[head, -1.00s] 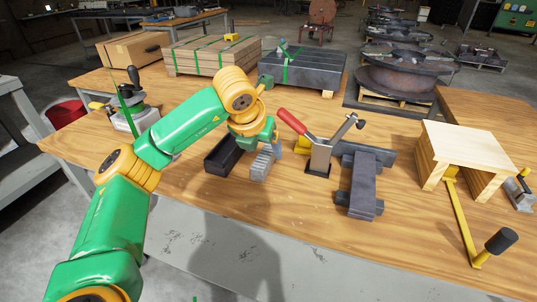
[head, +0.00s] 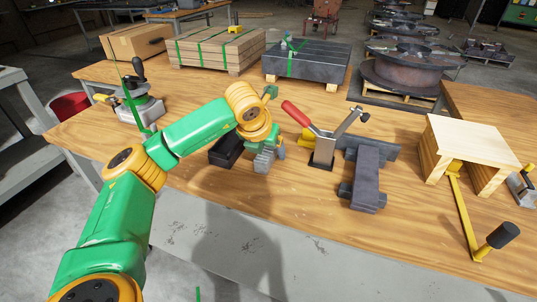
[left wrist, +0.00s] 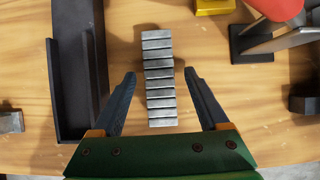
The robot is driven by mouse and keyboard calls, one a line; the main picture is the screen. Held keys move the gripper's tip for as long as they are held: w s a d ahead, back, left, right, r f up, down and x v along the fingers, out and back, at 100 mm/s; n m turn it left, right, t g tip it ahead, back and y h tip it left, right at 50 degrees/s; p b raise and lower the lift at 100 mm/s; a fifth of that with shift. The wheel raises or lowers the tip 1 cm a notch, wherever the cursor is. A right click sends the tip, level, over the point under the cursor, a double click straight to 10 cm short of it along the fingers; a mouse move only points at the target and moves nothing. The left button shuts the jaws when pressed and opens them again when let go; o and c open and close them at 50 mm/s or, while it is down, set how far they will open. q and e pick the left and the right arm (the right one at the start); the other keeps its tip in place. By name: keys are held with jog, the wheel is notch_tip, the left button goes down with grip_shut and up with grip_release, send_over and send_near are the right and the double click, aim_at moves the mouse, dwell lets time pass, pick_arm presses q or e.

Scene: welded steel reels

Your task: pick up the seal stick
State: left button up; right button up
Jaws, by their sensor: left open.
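The seal stick (left wrist: 158,85) is a silver-grey ribbed bar of stacked segments lying on the wooden table. In the left wrist view it runs up the picture between my two fingers. It also shows in the head view (head: 265,161), partly covered by my left gripper. My left gripper (left wrist: 159,75) is open, with one blue-grey finger on each side of the stick and a visible gap on both sides. How far the fingertips are above the table is hard to tell. My right gripper is in neither view.
A dark open channel tray (left wrist: 57,90) lies just left of the stick. A red-handled clamp tool (head: 322,148) stands to its right, then dark steel bars (head: 368,175). The table's front strip is clear.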

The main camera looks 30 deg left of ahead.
pick_arm(q)
grip_shut()
dwell(0.3)
